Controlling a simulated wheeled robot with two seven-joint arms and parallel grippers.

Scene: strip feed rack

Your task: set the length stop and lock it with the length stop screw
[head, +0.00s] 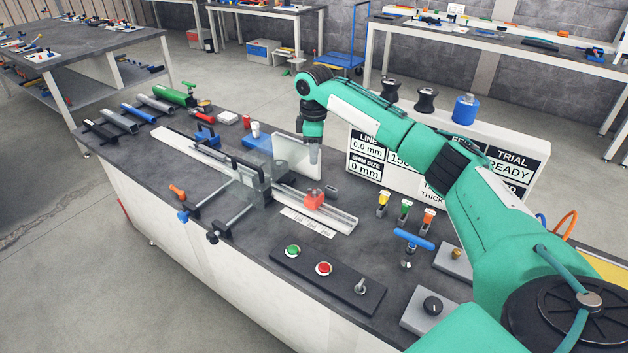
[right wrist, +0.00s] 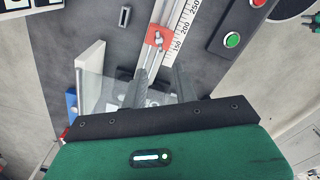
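The red length stop (head: 314,201) sits on the silver rail (head: 342,217), beside a white printed scale (head: 307,222). In the right wrist view the length stop (right wrist: 159,38) is close to the 150 mark, with a small silver screw (right wrist: 157,41) on its top. My right gripper (head: 315,154) hangs pointing down behind the rail and the stop. In the right wrist view its two grey fingers (right wrist: 160,86) are apart with nothing seen held between them, short of the stop. My left gripper is not in view.
A clear guard and grey clamp block (head: 257,180) stand left of the stop. A white panel (head: 297,157) stands behind. A button box (head: 325,270) lies in front. Upright tools (head: 405,210) and a display board (head: 368,165), partly hidden by my arm, are to the right.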

